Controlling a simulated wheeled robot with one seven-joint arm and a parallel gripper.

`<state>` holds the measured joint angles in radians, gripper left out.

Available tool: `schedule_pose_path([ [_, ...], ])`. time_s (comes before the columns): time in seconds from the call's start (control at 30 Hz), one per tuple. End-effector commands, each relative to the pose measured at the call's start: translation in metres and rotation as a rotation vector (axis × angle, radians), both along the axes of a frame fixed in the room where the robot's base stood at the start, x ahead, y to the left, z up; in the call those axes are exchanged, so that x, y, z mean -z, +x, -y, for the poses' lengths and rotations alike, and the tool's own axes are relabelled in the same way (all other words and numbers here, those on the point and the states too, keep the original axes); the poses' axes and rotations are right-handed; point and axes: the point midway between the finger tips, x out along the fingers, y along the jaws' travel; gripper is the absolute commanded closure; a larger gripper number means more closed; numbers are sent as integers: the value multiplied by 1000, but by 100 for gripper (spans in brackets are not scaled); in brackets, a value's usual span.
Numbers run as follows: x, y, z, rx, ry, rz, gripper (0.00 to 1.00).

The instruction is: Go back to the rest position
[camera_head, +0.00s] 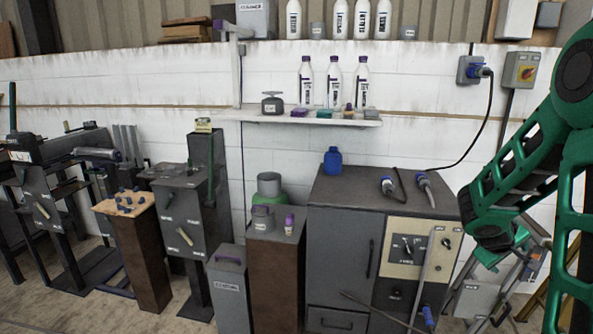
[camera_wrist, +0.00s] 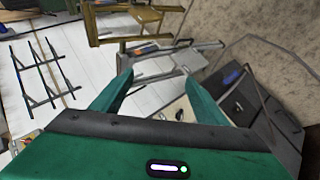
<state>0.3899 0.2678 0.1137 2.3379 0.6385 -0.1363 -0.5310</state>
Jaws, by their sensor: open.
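My gripper (camera_wrist: 160,92) shows in the wrist view with its two green fingers spread apart. Nothing is between the fingers. Beyond them the wrist view shows the white wall and a tilted dark cabinet (camera_wrist: 258,105). In the head view my green arm comes in at the right edge and bends down in front of the white wall. My fingertips cannot be made out clearly in the head view.
A grey cabinet (camera_head: 340,245) with a control panel (camera_head: 408,246) stands left of my arm. A shelf (camera_head: 310,119) holds several bottles above it. Machines and a wooden-topped stand (camera_head: 126,202) fill the left. Bare floor shows at lower left.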

Motion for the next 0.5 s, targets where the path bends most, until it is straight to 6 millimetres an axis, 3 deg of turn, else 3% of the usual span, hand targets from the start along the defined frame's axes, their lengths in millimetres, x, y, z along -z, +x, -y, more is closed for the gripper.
schedule_pose_path([
  [0.27,-27,-89,-48,239,275,29,33],
  [0.5,-40,-166,-109,418,527,19,33],
])
